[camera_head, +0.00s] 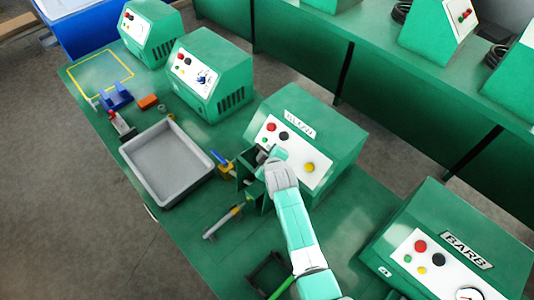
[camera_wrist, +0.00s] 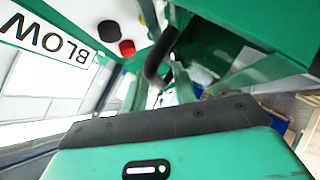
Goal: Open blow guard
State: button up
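The blow machine (camera_head: 322,130) is a green box with a sloped white panel, standing mid-bench. In the wrist view its white panel carries the BLOW label (camera_wrist: 45,38), upside down. The guard (camera_head: 252,188) looks like dark green plates at the machine's front, partly behind my arm. A green plate edge, probably the guard (camera_wrist: 235,45), fills the wrist view's upper right, with a dark curved handle (camera_wrist: 158,62) beside it. My gripper (camera_head: 267,163) is at the machine's front, close to the guard.
A grey tray (camera_head: 165,195) lies left of the machine. A blue-and-yellow tool (camera_head: 221,163) and a pale rod-like tool (camera_head: 222,223) lie near the guard. The BARB machine (camera_head: 455,245) stands at lower right, and another green machine (camera_head: 212,75) stands behind the tray.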

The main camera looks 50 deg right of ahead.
jog(key=shift+a+f, duration=0.15)
jog(key=v, duration=0.7)
jog(key=shift+s+a+r+p, duration=0.1)
jog(key=shift+s+r+p, duration=0.15)
jog(key=shift+r+p, duration=0.15)
jog(key=w+a+r+t+y+p, duration=0.1)
jog(key=w+a+r+t, duration=0.25)
jog(key=a+r, duration=0.65)
jog(key=w+a+r+t+p, duration=0.1)
jog(key=w+a+r+t, duration=0.25)
jog(key=r, duration=1.35)
jog(key=w+a+r+t+y+p, duration=0.15)
jog(key=w+a+r, duration=0.25)
jog(key=a+r, duration=0.65)
jog(key=s+a+r+t+y, duration=0.1)
jog(key=s+a+r+t, duration=0.1)
jog(key=s+a+r, duration=0.3)
jog(key=s+a+r+t+y+p, duration=0.1)
jog(key=a+r, duration=0.5)
jog(key=r, duration=0.7)
jog(key=s+a+r+m+t+y, duration=0.1)
jog(key=s+a+r+t+y, duration=0.2)
jog(key=s+a+r+t, duration=0.2)
jog(key=s+r, duration=0.3)
jog(key=r, duration=0.1)
jog(key=shift+s+a+p, duration=0.3)
jog(key=shift+a+p, duration=0.05)
jog(key=shift+a, duration=0.05)
